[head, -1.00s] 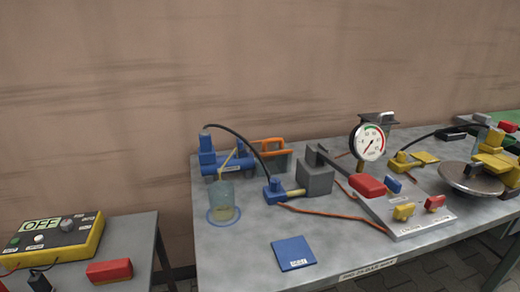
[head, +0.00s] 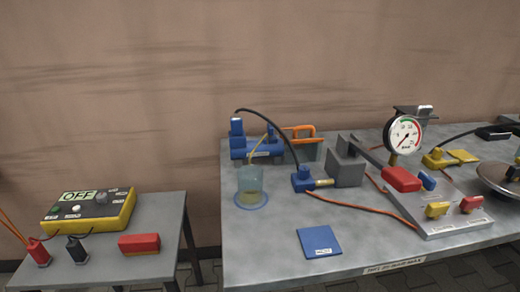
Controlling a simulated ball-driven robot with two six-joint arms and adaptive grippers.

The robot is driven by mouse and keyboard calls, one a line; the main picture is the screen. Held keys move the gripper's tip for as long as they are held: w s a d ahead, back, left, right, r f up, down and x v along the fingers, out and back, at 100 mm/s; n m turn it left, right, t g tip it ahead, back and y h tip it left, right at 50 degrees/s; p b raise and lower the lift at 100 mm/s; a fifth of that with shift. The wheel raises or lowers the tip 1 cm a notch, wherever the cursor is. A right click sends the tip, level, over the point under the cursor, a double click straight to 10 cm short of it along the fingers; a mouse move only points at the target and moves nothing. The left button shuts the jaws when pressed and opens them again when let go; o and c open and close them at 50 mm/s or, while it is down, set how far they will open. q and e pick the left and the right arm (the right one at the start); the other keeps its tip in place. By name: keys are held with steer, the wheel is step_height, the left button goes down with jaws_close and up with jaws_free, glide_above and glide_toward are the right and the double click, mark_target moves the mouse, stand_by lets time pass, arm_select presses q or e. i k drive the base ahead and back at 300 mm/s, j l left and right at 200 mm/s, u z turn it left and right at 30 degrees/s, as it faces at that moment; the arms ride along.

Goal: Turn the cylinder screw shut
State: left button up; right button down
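A blue cylinder (head: 262,149) with fittings on top lies at the back left of the grey table. A black hose (head: 268,120) runs from it to a small blue block (head: 303,180) with a brass end (head: 324,183). I cannot tell which part is the cylinder screw, nor whether it is open or shut. A pale tube (head: 258,148) leads from the cylinder down to a clear jar (head: 250,184) holding some yellowish liquid. Neither of my grippers shows in the head view.
A gauge (head: 404,134), a grey block (head: 345,167) and a panel (head: 440,215) with coloured knobs stand on the right. A blue pad (head: 319,241) lies near the front edge. A yellow box reading OFF (head: 90,214) is on the side table, beyond a gap.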

mark_target(271, 129)
steer(key=l+u, duration=0.25)
steer(key=u, duration=0.15)
steer(key=l+u, duration=0.2)
steer(key=u, duration=0.2)
steer(key=l+u, duration=0.25)
steer(key=u, duration=0.15)
steer(key=k+j, duration=0.05)
